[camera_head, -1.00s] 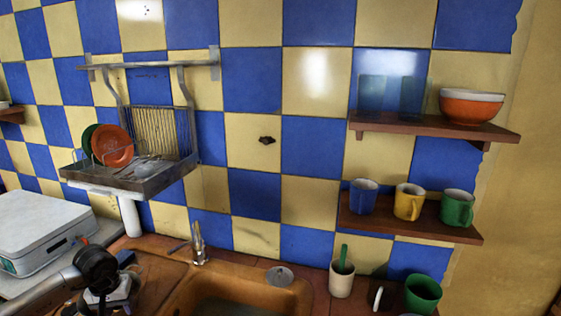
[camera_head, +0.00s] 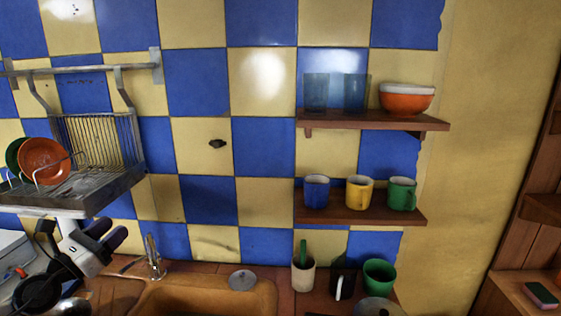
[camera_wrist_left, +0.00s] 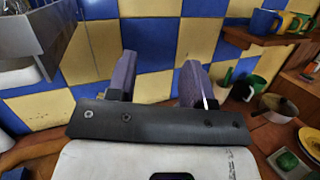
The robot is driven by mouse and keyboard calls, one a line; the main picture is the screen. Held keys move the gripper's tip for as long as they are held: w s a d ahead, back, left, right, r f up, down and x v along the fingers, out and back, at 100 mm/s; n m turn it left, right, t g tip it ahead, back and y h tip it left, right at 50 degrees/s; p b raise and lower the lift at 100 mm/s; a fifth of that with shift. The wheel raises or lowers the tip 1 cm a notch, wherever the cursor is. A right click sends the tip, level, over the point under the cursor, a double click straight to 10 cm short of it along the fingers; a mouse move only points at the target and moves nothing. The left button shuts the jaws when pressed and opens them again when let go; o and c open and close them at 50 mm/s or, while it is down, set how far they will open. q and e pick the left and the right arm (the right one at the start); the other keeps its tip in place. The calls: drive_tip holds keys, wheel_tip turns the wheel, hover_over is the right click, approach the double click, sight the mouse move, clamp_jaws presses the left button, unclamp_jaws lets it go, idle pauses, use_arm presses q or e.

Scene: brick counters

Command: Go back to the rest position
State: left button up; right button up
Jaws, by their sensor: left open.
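My left gripper (camera_head: 113,236) is at the lower left of the head view, in front of the wall and just below the dish rack (camera_head: 98,192). Its two dark fingers are apart with nothing between them. In the left wrist view my left gripper (camera_wrist_left: 157,78) also shows open and empty, facing the blue and yellow tiled wall (camera_wrist_left: 150,40). My right gripper is in neither view.
A sink (camera_head: 190,298) with a tap (camera_head: 154,258) lies below. Shelves at right hold several mugs, blue glasses and an orange bowl (camera_head: 406,98). A cup (camera_head: 302,274), a black-and-white mug and a green mug (camera_head: 379,275) stand on the counter.

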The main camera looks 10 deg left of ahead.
use_arm(q)
wheel_tip(320, 180, up, 6)
drive_tip(key=s+d+r+n+t+y, duration=0.1)
drive_tip(key=s+n+t+y, duration=0.25)
drive_tip(key=n+y, duration=1.05)
drive_tip(key=s+d+f+n+g+h, duration=0.2)
drive_tip(key=s+d+f+n+g, duration=0.25)
drive_tip(key=f+n, duration=0.4)
drive_tip(key=s+d+f+n+g+h, duration=0.1)
drive_tip(key=s+d+f+n+g, duration=0.4)
drive_tip(key=f, duration=0.6)
drive_tip(key=s+d+f+n+g+h, duration=0.2)
drive_tip(key=d+f+n+g, duration=0.1)
drive_tip(key=d+f+n, duration=0.5)
drive_tip(key=s+d+f+n+g+h, duration=0.1)
drive_tip(key=s+d+f+g+h, duration=0.2)
drive_tip(key=s+f, duration=0.75)
drive_tip(key=s+d+f+n+g+h, duration=0.15)
drive_tip(key=s+d+f+g, duration=0.25)
drive_tip(key=s+f, duration=0.65)
wheel_tip(320, 180, up, 36)
drive_tip(key=s+p, duration=0.2)
drive_tip(key=p, duration=3.3)
drive_tip(key=shift+s+y+p, duration=0.35)
drive_tip(key=shift+s, duration=0.05)
